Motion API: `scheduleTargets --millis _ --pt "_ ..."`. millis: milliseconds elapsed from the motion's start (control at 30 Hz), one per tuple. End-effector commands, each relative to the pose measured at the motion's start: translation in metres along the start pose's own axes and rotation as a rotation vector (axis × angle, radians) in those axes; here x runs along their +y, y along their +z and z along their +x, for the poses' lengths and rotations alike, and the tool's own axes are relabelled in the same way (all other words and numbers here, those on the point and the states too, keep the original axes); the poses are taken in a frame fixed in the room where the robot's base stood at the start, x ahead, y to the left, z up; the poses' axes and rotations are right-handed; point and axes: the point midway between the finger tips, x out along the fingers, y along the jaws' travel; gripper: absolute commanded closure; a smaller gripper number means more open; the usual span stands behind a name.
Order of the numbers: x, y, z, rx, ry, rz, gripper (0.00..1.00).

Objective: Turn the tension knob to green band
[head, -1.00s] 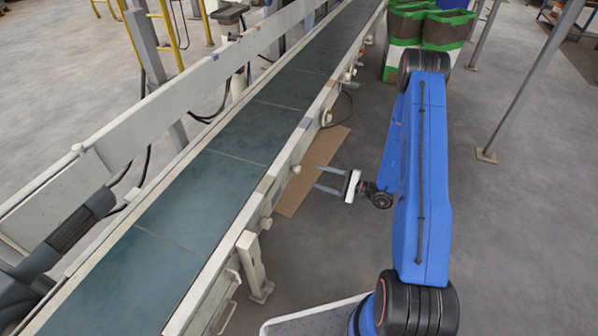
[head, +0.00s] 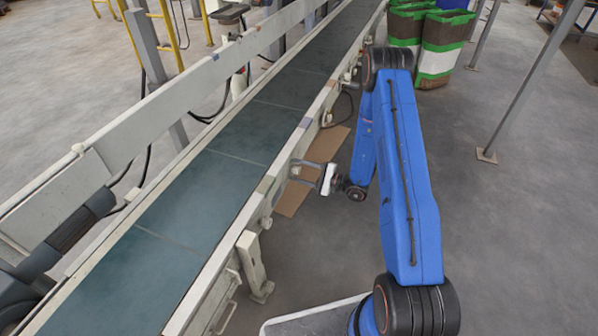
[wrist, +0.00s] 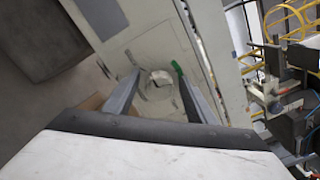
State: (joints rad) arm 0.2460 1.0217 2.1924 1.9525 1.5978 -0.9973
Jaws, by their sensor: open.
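The tension knob (wrist: 161,78) is a small pale knob on the conveyor's side frame, seen in the wrist view between my finger tips. A short green band (wrist: 178,69) lies just right of it, partly beside the right finger. A round pale dial area surrounds the knob. My gripper (wrist: 157,84) is open, with one finger on each side of the knob; I cannot tell whether either finger touches it. In the head view my gripper (head: 296,170) reaches the conveyor's right side frame, and the knob (head: 295,170) is small there and partly hidden by the fingers.
The conveyor belt (head: 212,185) runs away diagonally, with its pale side rail (head: 239,220) close to my gripper. A brown flat sheet (head: 293,199) lies on the floor below. Striped bags (head: 440,45) stand at the back. Open floor lies to the right.

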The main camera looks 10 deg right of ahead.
Motion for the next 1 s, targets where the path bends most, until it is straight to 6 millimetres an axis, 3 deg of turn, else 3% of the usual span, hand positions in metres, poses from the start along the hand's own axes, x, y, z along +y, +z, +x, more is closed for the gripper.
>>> scheduleTargets --millis 67,233,267,667,1000 --pt "0.0000 -0.0001 -0.0001 0.000 0.000 0.000 0.49" --pt "-0.0001 -0.0001 -0.0003 0.000 0.000 0.000 0.87" --pt "-0.0001 -0.0001 -0.0003 0.000 0.000 0.000 0.91" --pt "-0.0001 -0.0003 -0.0006 0.000 0.000 0.063 0.90" --pt "-0.0008 -0.0008 -0.0010 0.001 0.000 0.317 0.90"
